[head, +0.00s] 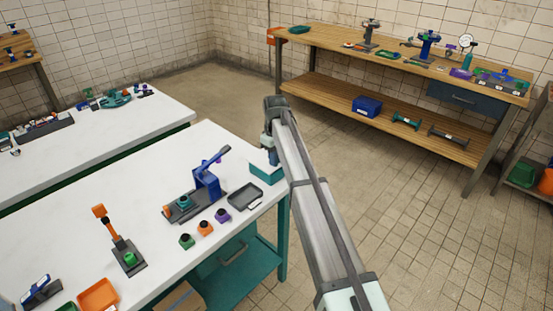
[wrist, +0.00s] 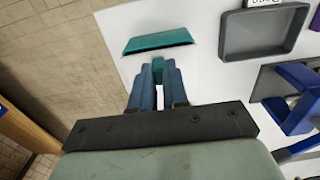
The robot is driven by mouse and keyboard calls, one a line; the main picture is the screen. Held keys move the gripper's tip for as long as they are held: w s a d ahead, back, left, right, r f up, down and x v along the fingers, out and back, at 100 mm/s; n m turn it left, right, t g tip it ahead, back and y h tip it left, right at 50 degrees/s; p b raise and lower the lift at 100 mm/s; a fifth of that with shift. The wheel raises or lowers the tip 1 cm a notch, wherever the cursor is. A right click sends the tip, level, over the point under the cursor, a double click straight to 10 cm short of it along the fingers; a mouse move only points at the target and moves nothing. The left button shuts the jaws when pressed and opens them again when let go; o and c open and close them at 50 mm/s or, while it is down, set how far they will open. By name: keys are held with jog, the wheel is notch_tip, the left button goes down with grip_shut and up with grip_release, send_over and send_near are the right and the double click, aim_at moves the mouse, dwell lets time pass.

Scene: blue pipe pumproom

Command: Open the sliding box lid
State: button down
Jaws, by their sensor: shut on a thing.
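The teal sliding-lid box (head: 265,175) sits at the right end of the near white table, partly hidden behind my arm in the head view. In the wrist view a teal face of the box (wrist: 157,40) shows just beyond my fingertips. My gripper (wrist: 158,68) is shut on a small teal piece, which looks like the lid's handle. The blue fingers stand on either side of it. How far the lid has slid cannot be told. In the head view my gripper (head: 272,152) is mostly hidden by my arm.
A dark grey tray (head: 245,197) lies beside the box, with a blue lever press (head: 206,182) further left. The table's right edge is close to the box, with open floor beyond. A wooden workbench (head: 400,60) stands behind.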

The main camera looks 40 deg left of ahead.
aim_at(258, 156)
jog(key=a, duration=0.8)
jog(key=shift+a, duration=0.35)
jog(key=c, duration=1.1)
grip_release()
jog(key=shift+d, duration=0.1)
jog(key=shift+r, duration=0.1)
notch_tip(258, 156, up, 14)
jog(key=shift+f, duration=0.15)
